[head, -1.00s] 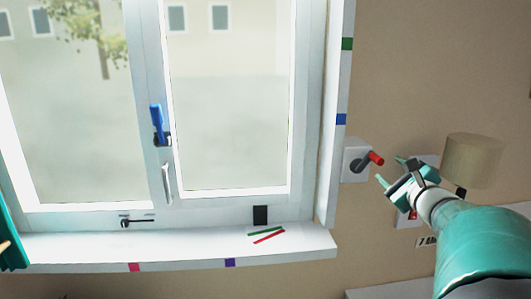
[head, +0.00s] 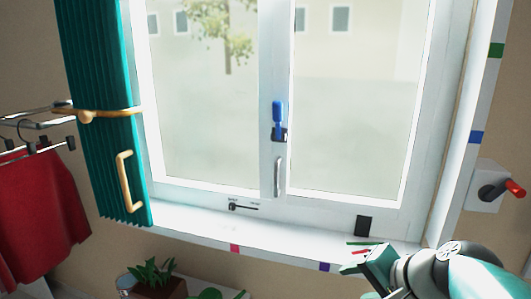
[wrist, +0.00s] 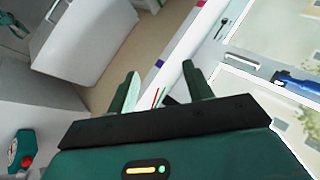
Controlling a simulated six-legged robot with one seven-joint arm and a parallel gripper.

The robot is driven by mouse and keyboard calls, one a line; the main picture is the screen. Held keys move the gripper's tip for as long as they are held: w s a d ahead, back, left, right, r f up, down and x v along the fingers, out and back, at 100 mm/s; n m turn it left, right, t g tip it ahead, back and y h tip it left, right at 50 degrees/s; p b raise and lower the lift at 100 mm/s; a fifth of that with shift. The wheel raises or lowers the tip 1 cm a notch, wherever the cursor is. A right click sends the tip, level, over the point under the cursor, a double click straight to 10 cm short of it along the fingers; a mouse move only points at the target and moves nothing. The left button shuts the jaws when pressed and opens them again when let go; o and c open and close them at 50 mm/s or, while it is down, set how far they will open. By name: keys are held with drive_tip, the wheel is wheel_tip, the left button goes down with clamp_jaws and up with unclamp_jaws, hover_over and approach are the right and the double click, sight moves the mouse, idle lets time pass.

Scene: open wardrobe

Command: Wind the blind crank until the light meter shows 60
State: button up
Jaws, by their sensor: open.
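The crank with a red knob (head: 515,188) sticks out from a pale wall box (head: 488,178) right of the window, at the right edge of the head view. My gripper (head: 358,276) is in front of the sill's right part, left of and lower than the crank, and clear of it. In the wrist view my gripper (wrist: 162,88) has its two fingers apart with nothing held between them. The crank cannot be made out in the wrist view. I see no readable light meter display now.
The window sill (head: 190,217) has a green and a red stick near my gripper. A blue window handle (head: 278,115) sits on the middle frame. A teal curtain (head: 98,110) and red garment (head: 38,205) are at left; a plant (head: 152,272) is below.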

drive_tip(key=s+a+f+n+g+h, duration=0.2)
drive_tip(key=s+f+n+h, duration=0.2)
drive_tip(key=s+n, duration=0.4)
drive_tip(key=shift+s+a+f+n, duration=0.35)
drive_tip(key=shift+s+n, duration=0.05)
idle(1.2)
